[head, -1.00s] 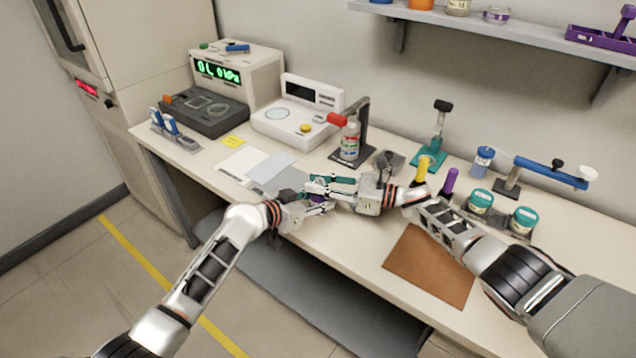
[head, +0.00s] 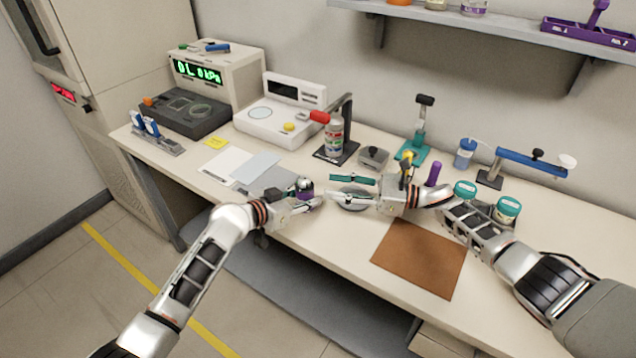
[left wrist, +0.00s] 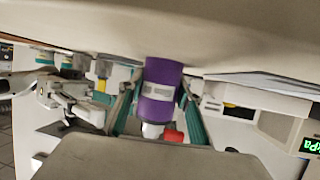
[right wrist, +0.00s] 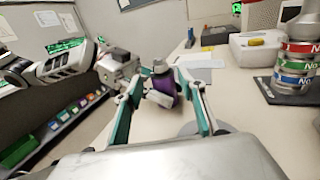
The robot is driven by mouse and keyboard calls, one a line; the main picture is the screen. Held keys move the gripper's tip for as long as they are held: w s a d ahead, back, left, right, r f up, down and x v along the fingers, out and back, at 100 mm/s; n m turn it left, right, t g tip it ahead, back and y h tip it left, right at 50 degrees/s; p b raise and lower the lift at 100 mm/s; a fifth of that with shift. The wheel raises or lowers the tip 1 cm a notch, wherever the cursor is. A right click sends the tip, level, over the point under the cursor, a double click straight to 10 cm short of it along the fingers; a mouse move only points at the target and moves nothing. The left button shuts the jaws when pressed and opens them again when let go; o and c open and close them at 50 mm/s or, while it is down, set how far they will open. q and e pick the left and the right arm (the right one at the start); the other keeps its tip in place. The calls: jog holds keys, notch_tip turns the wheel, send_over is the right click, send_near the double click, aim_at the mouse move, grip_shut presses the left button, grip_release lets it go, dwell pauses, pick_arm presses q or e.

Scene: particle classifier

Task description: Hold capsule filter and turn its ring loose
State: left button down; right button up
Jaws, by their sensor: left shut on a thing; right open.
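The capsule filter is a purple cylinder (head: 305,195) with a pale band, held just above the bench's front part. My left gripper (head: 300,197) is shut on it. In the left wrist view the purple body (left wrist: 160,90) sits between the teal fingers, with a white and a red part beyond its lower end. My right gripper (head: 335,188) is open and empty, a short way to the right of the filter and facing it. In the right wrist view the filter (right wrist: 166,88) appears tilted beyond the open fingertips, with a grey end on top. I cannot clearly make out the ring.
A grey round disc (head: 352,203) lies on the bench under my right gripper. A brown mat (head: 420,258) lies at the front right. Behind stand a bottle stand (head: 334,140), a small grey block (head: 374,157) and a teal stand (head: 415,145). Teal-lidded jars (head: 507,208) stand at right.

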jog(key=shift+v, duration=1.5)
jog(key=s+a+r+n+g+h, duration=0.1)
jog(key=s+a+r+g+h, duration=0.1)
jog(key=a+r+g, duration=0.3)
jog(key=m+t+h, duration=0.3)
jog(key=m+h, duration=0.3)
jog(key=h, duration=0.6)
send_near(305, 177)
jog(key=x, duration=0.9)
jog(key=c, duration=1.1)
